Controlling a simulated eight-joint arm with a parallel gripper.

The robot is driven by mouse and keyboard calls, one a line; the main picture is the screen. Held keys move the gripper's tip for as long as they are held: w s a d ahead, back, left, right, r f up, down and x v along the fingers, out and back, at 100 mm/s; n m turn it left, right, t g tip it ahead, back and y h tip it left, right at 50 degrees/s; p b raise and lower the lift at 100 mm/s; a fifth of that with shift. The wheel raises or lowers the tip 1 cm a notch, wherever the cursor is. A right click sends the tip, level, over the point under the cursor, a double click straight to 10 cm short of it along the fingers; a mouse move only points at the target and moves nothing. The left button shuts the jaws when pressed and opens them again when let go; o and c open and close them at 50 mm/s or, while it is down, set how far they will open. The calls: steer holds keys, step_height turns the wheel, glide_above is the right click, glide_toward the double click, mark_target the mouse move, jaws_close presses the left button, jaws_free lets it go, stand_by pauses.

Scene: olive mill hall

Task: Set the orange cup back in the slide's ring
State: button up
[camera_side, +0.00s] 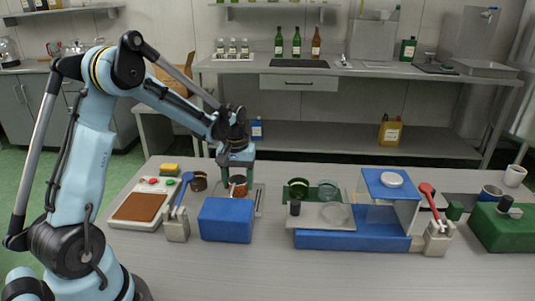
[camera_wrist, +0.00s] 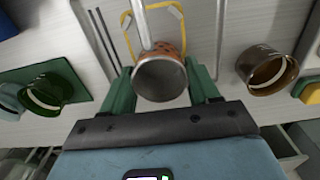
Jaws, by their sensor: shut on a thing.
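The orange speckled cup (camera_wrist: 160,76), grey inside, is between the two green fingers of my gripper (camera_wrist: 161,84), which is shut on it. In the side view my gripper (camera_side: 238,178) points down and the orange cup (camera_side: 239,191) shows below it, partly hidden behind a blue block. In the wrist view a yellow loop (camera_wrist: 181,25) and a grey bar (camera_wrist: 141,22) lie just beyond the cup; the cup overlaps them. I cannot tell whether the loop is the slide's ring or whether the cup touches it. Thin metal rails (camera_wrist: 103,38) run alongside. The cup's underside is hidden.
The blue block (camera_side: 227,221) stands in front of my gripper. A brown cup (camera_side: 199,181) and a yellow sponge (camera_side: 169,169) are to the left.

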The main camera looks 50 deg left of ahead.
steer(key=shift+w+a, duration=0.15)
step_height(320, 180, up, 6)
steer(key=shift+r, duration=0.25)
stand_by(0.3)
steer(key=shift+w+d+r, duration=0.3)
steer(key=shift+w+d, duration=1.1)
steer(key=shift+d, duration=3.1)
steer(key=shift+w+d+r, duration=0.35)
steer(key=shift+w+d, duration=1)
steer(key=shift+d, duration=3.2)
steer(key=shift+w+d+r, duration=0.3)
steer(key=shift+w+d, duration=1.1)
steer(key=shift+d, duration=3.1)
steer(key=shift+f, duration=0.6)
steer(key=shift+f, duration=0.55)
steer(key=shift+f, duration=0.15)
